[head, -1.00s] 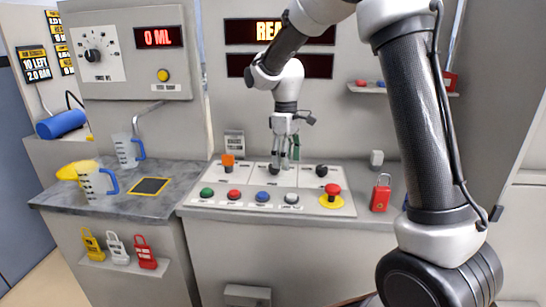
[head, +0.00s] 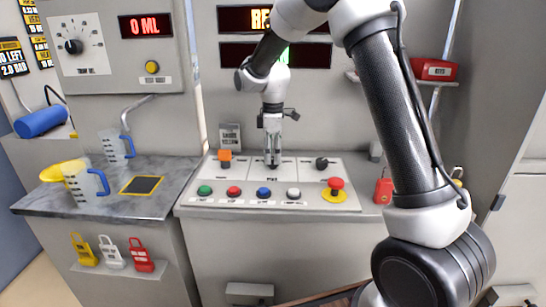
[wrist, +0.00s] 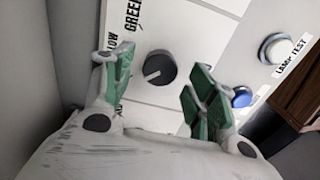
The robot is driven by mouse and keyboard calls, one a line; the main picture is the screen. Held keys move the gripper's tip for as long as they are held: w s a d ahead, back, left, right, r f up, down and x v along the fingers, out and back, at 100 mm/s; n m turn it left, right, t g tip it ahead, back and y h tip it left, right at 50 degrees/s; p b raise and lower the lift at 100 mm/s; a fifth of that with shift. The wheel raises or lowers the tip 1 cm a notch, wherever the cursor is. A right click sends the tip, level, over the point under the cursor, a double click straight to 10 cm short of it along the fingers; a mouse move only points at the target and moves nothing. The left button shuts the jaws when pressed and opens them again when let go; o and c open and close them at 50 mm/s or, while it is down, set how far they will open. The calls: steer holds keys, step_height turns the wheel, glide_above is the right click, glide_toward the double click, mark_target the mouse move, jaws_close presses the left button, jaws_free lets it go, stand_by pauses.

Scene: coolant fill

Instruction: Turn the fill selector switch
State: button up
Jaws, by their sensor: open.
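A round black selector knob (wrist: 160,68) with a pale pointer line shows between my fingertips in the wrist view. Lettering beside it reads "GREEN" and, partly cut off, "LOW". My gripper (wrist: 163,88) is open, with one green-padded finger on each side of the knob and a gap to both. In the head view my gripper (head: 272,160) points down over the middle section of the sloped panel (head: 240,172) and hides the knob there. I cannot read a fill label on it.
An orange switch (head: 225,156) stands left of my gripper and another black knob (head: 322,163) right. Several coloured buttons line the front, with a red mushroom button (head: 336,184) at the right. Measuring jugs (head: 85,183) stand on the left counter.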

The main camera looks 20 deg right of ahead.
steer(key=shift+f, duration=0.75)
steer(key=c, duration=1)
steer(key=shift+c, duration=0.2)
steer(key=shift+m, duration=0.4)
steer(key=m, duration=0.3)
steer(key=shift+m, duration=2.5)
